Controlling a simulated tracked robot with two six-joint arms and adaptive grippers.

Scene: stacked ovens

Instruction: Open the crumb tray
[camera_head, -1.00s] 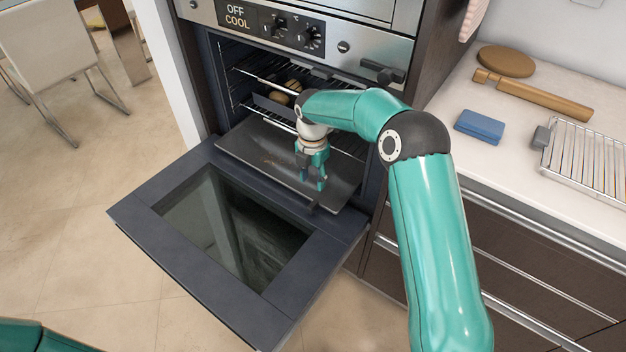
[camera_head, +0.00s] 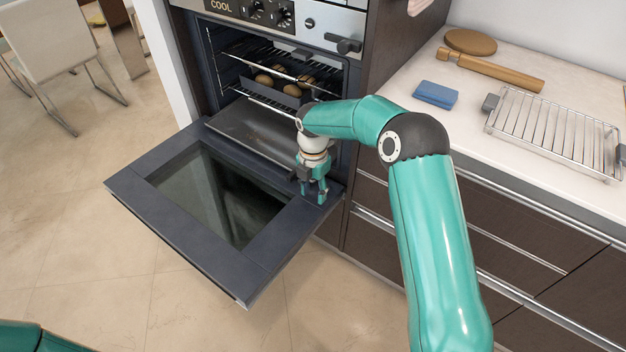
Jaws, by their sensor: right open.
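The crumb tray (camera_head: 252,136) is a dark flat sheet low in the open oven, with its front edge by the inner edge of the lowered door. My arm covers part of its right side. My right gripper (camera_head: 313,196) points down at the tray's front right corner, over the inner right corner of the oven door (camera_head: 262,240). Its fingers are apart with nothing seen between them. A small dark piece shows beside the gripper, and I cannot tell whether the fingers touch it. My left gripper is out of view.
A wire rack with brownish round items (camera_head: 264,79) sits above the tray.

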